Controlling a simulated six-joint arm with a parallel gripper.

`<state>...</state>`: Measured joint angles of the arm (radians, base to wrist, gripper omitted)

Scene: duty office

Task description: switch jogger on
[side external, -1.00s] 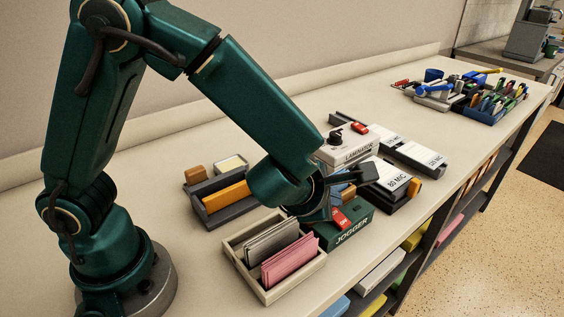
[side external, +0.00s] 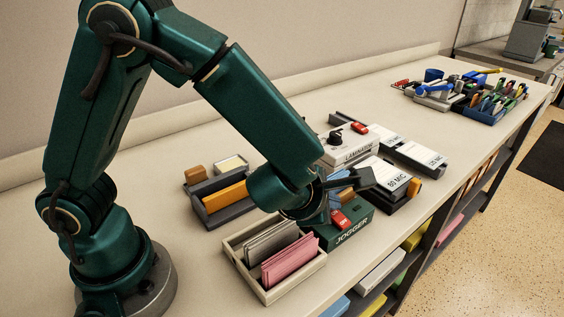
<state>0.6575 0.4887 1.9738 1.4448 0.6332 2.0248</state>
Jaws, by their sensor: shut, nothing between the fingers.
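The jogger (side external: 350,233) is a dark green box with its name in white on the front. It stands near the bench's front edge, right of the paper tray. A red rocker switch (side external: 341,219) is on its top, and I cannot tell which way it is tipped. My gripper (side external: 327,208) is shut and empty, low over the jogger's left and back part, close to the switch. My wrist hides part of the jogger's top, and I cannot tell whether the fingertips touch it.
The laminator (side external: 345,152) with a black knob and red switch stands behind. Labelled pouch boxes (side external: 390,180) lie right of the jogger. A tray (side external: 262,292) with grey and pink sheets is in front left. A dark organizer (side external: 222,214) stands left. The bench's far middle is clear.

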